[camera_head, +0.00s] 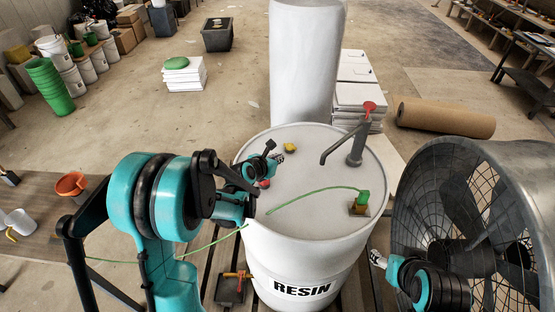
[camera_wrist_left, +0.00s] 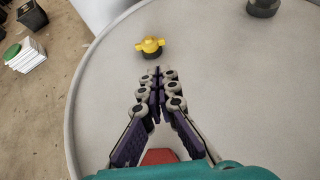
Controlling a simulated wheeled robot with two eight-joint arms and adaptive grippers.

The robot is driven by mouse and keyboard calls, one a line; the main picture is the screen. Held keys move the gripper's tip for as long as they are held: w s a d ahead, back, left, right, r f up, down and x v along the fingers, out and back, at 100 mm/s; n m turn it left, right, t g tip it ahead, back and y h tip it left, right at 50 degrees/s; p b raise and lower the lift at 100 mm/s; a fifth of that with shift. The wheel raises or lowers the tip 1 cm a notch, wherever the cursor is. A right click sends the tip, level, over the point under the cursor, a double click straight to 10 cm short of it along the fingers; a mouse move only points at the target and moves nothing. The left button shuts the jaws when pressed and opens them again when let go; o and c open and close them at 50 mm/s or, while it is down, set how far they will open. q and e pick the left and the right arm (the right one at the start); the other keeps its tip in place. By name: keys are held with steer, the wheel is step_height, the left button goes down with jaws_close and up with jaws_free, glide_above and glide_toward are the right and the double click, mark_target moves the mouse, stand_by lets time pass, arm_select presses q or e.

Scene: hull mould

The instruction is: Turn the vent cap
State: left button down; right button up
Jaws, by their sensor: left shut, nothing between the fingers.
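The yellow winged vent cap (camera_head: 290,148) sits on the top of the white drum labelled RESIN (camera_head: 300,235). It also shows in the left wrist view (camera_wrist_left: 150,45), with a dark base under it. My left gripper (camera_head: 279,157) is over the drum top, just short of the cap. Its fingers are shut and empty in the left wrist view (camera_wrist_left: 157,72), pointing at the cap with a gap between. My right gripper (camera_head: 377,258) is low beside the drum's right side, small and partly hidden, so its jaws cannot be judged.
A grey pump with a red top (camera_head: 357,145) stands on the drum's far right. A green hose (camera_head: 315,193) crosses the lid to a green fitting (camera_head: 362,198). A red part (camera_wrist_left: 158,156) lies below my left gripper. A large fan (camera_head: 470,220) stands at the right.

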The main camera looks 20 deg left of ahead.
arm_select(q)
glide_toward(293, 147)
steer(key=x, duration=0.5)
steer(key=shift+f, duration=0.35)
steer(key=shift+w+d, duration=0.2)
steer(key=shift+w, duration=0.35)
